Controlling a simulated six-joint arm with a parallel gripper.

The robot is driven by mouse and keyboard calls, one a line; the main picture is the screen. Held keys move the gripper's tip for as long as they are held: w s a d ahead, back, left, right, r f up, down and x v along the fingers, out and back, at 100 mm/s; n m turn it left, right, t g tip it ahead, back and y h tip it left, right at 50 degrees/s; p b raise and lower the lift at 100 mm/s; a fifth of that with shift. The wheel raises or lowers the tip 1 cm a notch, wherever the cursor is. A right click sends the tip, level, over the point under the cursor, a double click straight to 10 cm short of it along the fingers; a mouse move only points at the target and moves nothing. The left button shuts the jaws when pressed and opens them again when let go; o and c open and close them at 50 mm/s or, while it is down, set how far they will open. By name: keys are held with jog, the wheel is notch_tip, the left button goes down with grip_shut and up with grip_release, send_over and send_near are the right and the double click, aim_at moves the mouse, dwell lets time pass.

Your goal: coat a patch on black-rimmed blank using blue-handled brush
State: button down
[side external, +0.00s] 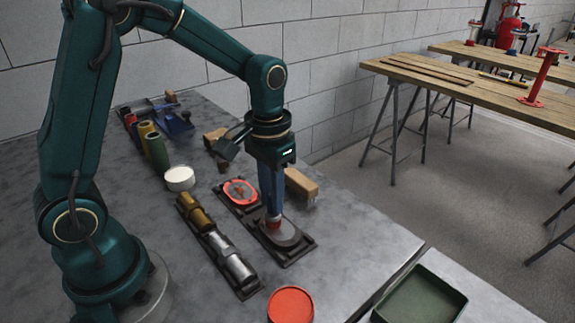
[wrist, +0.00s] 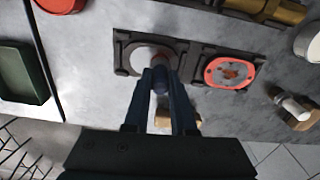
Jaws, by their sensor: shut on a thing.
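My gripper (side external: 271,190) points straight down and is shut on the blue-handled brush (wrist: 160,80), whose handle shows between the fingers in the wrist view. A reddish part (side external: 272,218) shows at its lower end. The brush end is over the grey disc of the blank (side external: 283,234) in the nearer dark holder; the blank also shows in the wrist view (wrist: 139,58). The fingers and brush hide part of the disc. I cannot tell if the bristles touch it, and no coat is clearly visible. The rim's colour is hard to separate from the dark holder.
A red-rimmed piece (side external: 240,191) with a reddish patch sits in the adjoining holder. Brass and silver cylinders (side external: 232,258) lie beside it. A wooden block (side external: 301,184) stands behind my gripper. A white-topped pot (side external: 180,178), a red disc (side external: 290,304) and a green tray (side external: 420,297) are around.

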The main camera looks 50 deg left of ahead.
jog(key=shift+d, duration=2.85)
jog(key=shift+a, duration=4.25)
jog(key=shift+w+d, duration=0.25)
jog(key=shift+d, duration=4)
jog(key=shift+a, duration=4.25)
notch_tip(320, 180, up, 8)
jog(key=shift+d, duration=0.1)
